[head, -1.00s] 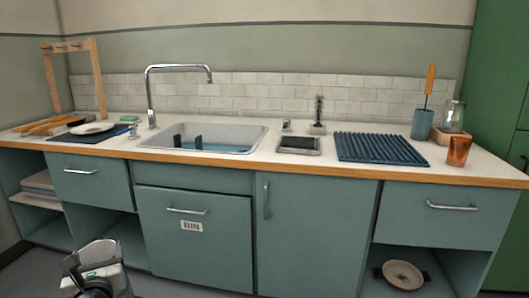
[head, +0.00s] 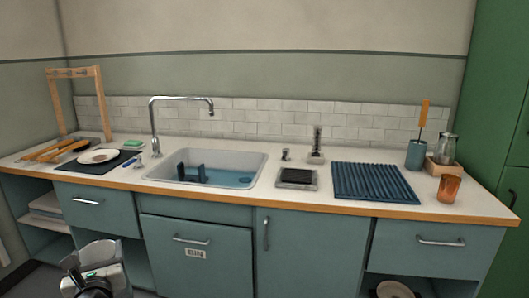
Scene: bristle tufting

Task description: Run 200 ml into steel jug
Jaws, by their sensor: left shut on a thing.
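My left gripper (head: 92,280) is low at the left of the head view, in front of the cupboards and below the counter top. It is shut on a shiny grey, curved vessel (head: 104,252) that looks like the steel jug, mostly hidden by the gripper. The chrome tap (head: 155,125) stands behind the sink (head: 258,160), its spout bent over the basin. No stream shows from it. The basin holds blue water and dark blue upright pieces. My right gripper is not in view.
A dark mat with a white plate (head: 99,156) lies left of the sink. Right of it are a small dark-topped tray (head: 297,179), a ribbed blue mat (head: 372,183), a brush in a blue cup (head: 415,155), a glass jar (head: 446,148) and an amber tumbler (head: 448,188).

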